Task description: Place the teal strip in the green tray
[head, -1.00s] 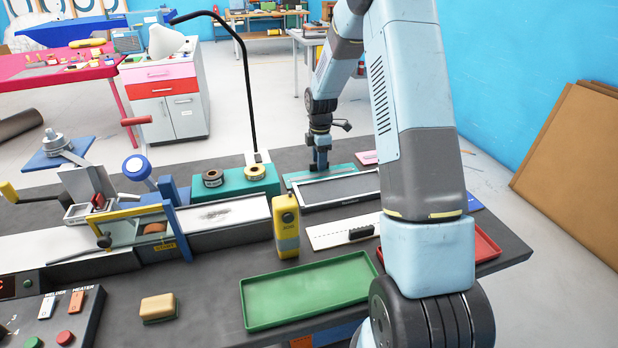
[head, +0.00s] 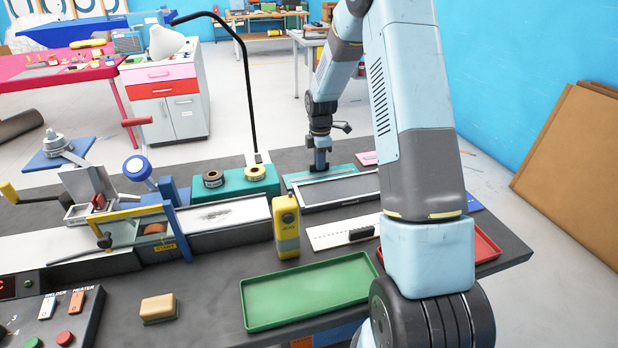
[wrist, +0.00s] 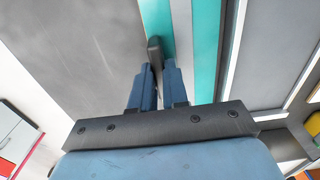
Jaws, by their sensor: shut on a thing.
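The teal strip (head: 297,181) lies flat at the back of the bench, along the far side of a grey framed panel. A grey bar runs lengthwise over the teal, which also shows in the wrist view (wrist: 205,50). My gripper (head: 320,168) is at its far edge, pointing down. In the wrist view the fingers (wrist: 156,68) are closed on a small dark upright piece at the strip's edge; their exact contact is partly hidden. The green tray (head: 310,292) is empty, at the front of the bench.
A yellow device (head: 286,228) stands between the strip and the green tray. A white board (head: 330,233) with a black block, and a red tray (head: 484,243) partly behind my arm, are to the right. A tan block (head: 158,308) lies left of the green tray.

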